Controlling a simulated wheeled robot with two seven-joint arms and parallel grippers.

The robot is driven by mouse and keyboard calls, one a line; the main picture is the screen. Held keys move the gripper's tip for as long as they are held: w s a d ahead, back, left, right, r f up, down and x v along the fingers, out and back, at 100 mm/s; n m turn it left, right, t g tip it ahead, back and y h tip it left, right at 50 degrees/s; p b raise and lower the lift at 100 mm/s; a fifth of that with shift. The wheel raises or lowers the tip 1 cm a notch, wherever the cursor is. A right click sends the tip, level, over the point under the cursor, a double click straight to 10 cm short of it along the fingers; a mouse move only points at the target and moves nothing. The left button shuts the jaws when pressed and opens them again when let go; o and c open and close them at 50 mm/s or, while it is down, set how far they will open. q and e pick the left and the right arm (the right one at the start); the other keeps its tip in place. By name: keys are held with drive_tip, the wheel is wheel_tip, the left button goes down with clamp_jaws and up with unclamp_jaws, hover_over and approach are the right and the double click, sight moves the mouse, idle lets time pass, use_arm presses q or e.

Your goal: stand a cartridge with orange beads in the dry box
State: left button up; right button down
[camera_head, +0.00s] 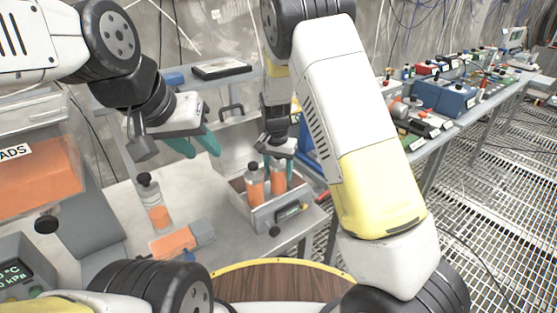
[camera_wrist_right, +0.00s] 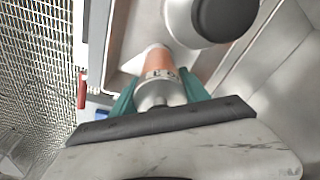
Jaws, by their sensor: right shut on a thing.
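The grey dry box (camera_head: 262,222) stands open on the bench in the head view. My right gripper (camera_head: 277,162) points down over it and is shut on a clear cartridge with orange beads (camera_head: 278,180). In the right wrist view this cartridge (camera_wrist_right: 161,73) sits between the teal fingers (camera_wrist_right: 160,98). Its lower end is inside the box; whether it touches the floor is hidden. A second black-capped orange cartridge (camera_head: 254,188) stands in the box just left of it. A third orange cartridge (camera_head: 158,214) stands on the bench at left. My left gripper (camera_head: 196,146) is open and empty above the bench.
An orange-topped block (camera_head: 173,242) lies on the bench in front of the third cartridge. A bin of orange beads (camera_head: 38,185) is at the far left. A side bench with coloured devices (camera_head: 445,95) runs along the right. Bench surface between the third cartridge and the box is clear.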

drive_tip(key=shift+f, duration=0.15)
drive_tip(key=c, duration=0.6)
unclamp_jaws()
drive_tip(key=shift+o, duration=0.2)
drive_tip(key=r, duration=0.4)
drive_tip(key=s+r, duration=0.1)
drive_tip(key=r, duration=0.7)
drive_tip(key=shift+s+a, duration=0.2)
drive_tip(key=s+d+r+n+t+y, duration=0.1)
drive_tip(key=s+d+r+y, duration=0.1)
drive_tip(key=s+d+r, duration=0.5)
drive_tip(key=s+d+r+n+t+y, duration=0.2)
drive_tip(key=s+d+r, duration=0.4)
drive_tip(key=s, duration=0.4)
drive_tip(key=s+d+r+n+t+h, duration=0.1)
drive_tip(key=s, duration=0.7)
drive_tip(key=shift+s+d+r+n+t, duration=0.25)
drive_tip(key=shift+s+r+n+t, duration=0.05)
drive_tip(key=shift+t, duration=0.1)
